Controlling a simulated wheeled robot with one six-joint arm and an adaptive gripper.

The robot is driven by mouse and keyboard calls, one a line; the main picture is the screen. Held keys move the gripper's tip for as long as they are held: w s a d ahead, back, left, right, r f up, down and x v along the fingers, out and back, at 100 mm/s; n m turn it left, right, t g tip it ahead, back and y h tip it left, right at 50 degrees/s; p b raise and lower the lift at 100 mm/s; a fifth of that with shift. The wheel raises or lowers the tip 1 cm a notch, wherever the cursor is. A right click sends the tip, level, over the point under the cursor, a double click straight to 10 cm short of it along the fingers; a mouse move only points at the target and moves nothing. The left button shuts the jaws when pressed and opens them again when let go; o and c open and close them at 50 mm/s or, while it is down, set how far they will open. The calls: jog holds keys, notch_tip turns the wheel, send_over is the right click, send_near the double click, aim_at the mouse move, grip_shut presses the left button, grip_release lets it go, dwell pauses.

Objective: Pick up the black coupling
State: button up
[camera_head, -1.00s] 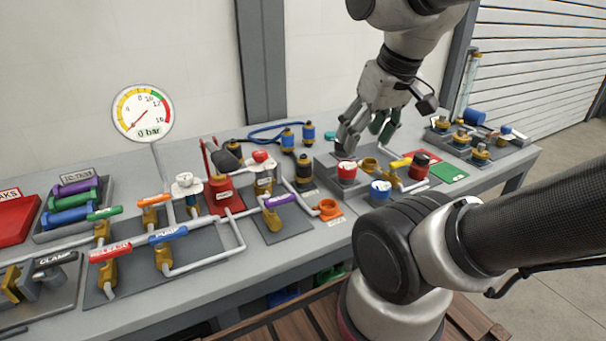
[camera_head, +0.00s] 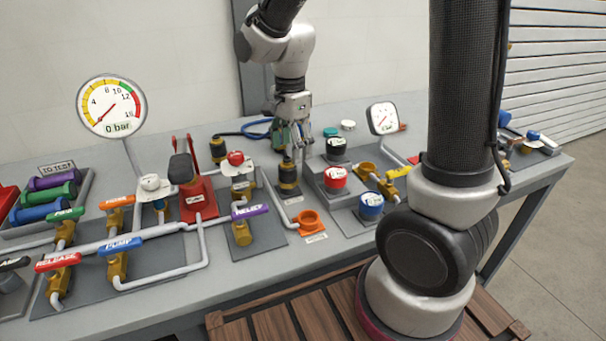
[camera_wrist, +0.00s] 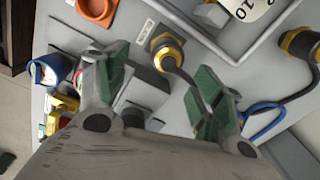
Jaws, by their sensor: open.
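A black coupling with a yellow ring (camera_head: 288,177) stands upright on a small grey plate left of the stepped block.
The red hand pump (camera_head: 195,200) and valve pipes stand on the left.

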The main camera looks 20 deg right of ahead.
aim_at(287, 165)
jog(key=shift+w+a+f+m, duration=0.1)
jog(key=shift+w+f+m, duration=0.1)
jog(key=shift+f, duration=0.25)
jog(key=shift+w+a+f+m, duration=0.1)
jog(key=shift+w+f+m, duration=0.1)
jog(key=shift+f, duration=0.25)
jog(key=f, duration=0.7)
jog(key=shift+a, duration=0.25)
jog(key=c, duration=1.2)
